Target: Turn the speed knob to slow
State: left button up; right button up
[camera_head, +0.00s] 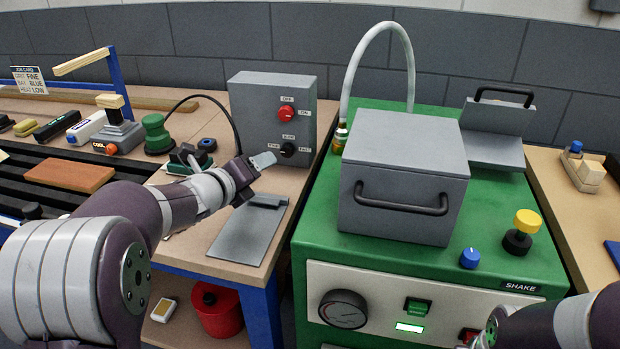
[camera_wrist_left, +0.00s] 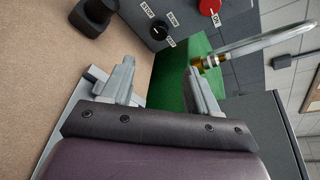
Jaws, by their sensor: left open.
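The speed knob (camera_head: 288,149) is a small black knob low on the front of a grey control box (camera_head: 252,110), below a red knob (camera_head: 286,113). In the left wrist view the speed knob (camera_wrist_left: 159,30) has STOP, SLOW and FAST labels around it. Its pointer is too small to read surely. My left gripper (camera_head: 262,161) is in front of the box, just left of and below the knob. In the left wrist view its fingers (camera_wrist_left: 160,78) are apart and empty, and the knob lies beyond their tips, not touched. My right gripper (camera_head: 484,340) is cut off at the bottom right.
A grey metal plate (camera_head: 245,232) lies on the bench below my left gripper. The green machine (camera_head: 325,215) with a grey lidded box (camera_head: 405,180) stands to the right. A green round piece (camera_head: 157,133) and a black cable are left of the control box.

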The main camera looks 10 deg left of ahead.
aim_at(286, 152)
pick_arm(q)
jog(key=x, duration=1.2)
jog(key=shift+w+a, duration=0.3)
jog(key=c, duration=1)
